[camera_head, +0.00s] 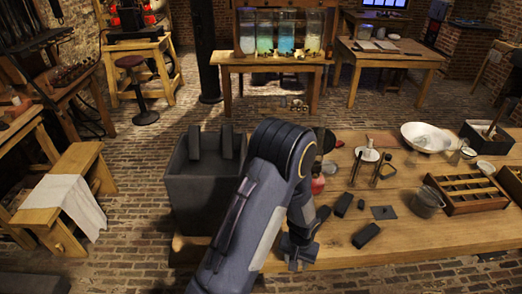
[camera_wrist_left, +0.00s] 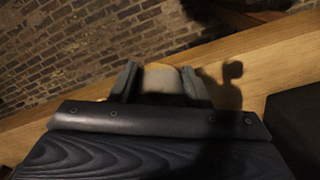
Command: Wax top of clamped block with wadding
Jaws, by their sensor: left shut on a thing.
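My left gripper (camera_head: 300,246) is low at the near edge of the workbench, below my arm's bend in the head view. In the left wrist view its two fingers (camera_wrist_left: 161,84) are closed on a pale, tan-white piece, likely the wadding (camera_wrist_left: 160,77). The wooden bench edge shows just beyond the fingers. I cannot make out a clamp or a clamped block; my arm hides part of the bench. A dark block (camera_head: 366,235) lies loose on the bench to the right of the gripper. My right gripper is not in view.
A large dark tub (camera_head: 193,197) stands left of my arm. The bench (camera_head: 430,242) carries smaller dark pieces (camera_head: 343,204), a glass jar (camera_head: 427,202), a white bowl (camera_head: 425,137) and a compartmented wooden tray (camera_head: 468,194). The bench's front right is clear.

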